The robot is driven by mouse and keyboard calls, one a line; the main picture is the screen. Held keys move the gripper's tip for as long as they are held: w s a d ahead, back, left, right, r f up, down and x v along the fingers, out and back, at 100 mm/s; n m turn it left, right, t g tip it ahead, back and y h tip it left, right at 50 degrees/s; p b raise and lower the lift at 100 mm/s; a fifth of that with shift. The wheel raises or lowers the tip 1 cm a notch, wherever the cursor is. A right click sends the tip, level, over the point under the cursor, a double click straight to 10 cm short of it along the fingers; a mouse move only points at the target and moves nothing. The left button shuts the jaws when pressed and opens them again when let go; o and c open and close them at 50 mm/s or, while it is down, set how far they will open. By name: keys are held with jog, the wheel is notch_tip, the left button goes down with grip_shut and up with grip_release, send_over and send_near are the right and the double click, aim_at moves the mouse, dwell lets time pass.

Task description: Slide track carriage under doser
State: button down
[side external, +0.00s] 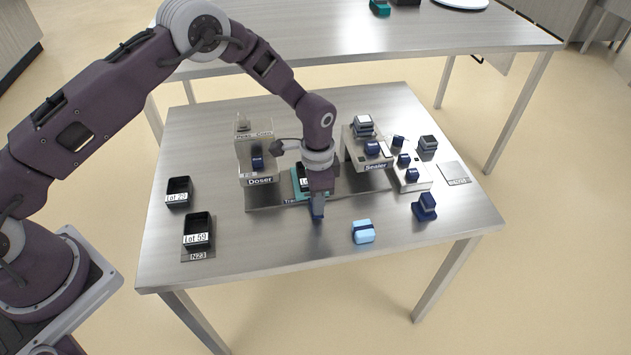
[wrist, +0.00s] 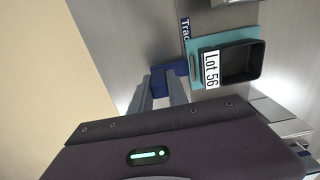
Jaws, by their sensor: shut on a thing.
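The teal track carriage (side external: 296,192) sits on the dark track between the doser (side external: 258,150) and the sealer (side external: 367,150). It is just right of the doser, partly hidden behind my gripper in the side view. A black tray labelled Lot 56 (wrist: 240,62) sits in the carriage (wrist: 199,43); it looks empty in the wrist view. A dark blue handle (side external: 318,208) sticks out at the carriage's front. My gripper (wrist: 163,88) is shut on this handle (wrist: 159,82), pointing down at the front edge of the track.
Black trays Lot 20 (side external: 179,191) and Lot 59 (side external: 198,230) stand at the left, the latter on the N23 plate (side external: 198,256). A light blue block (side external: 363,232) and a navy block (side external: 425,207) lie front right. A control panel (side external: 411,176) stands beside the sealer.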

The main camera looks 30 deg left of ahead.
jog(key=shift+s+a, duration=4.25)
jog(key=shift+a, duration=0.1)
jog(key=c, duration=1.3)
grip_release()
jog(key=shift+r, duration=3.5)
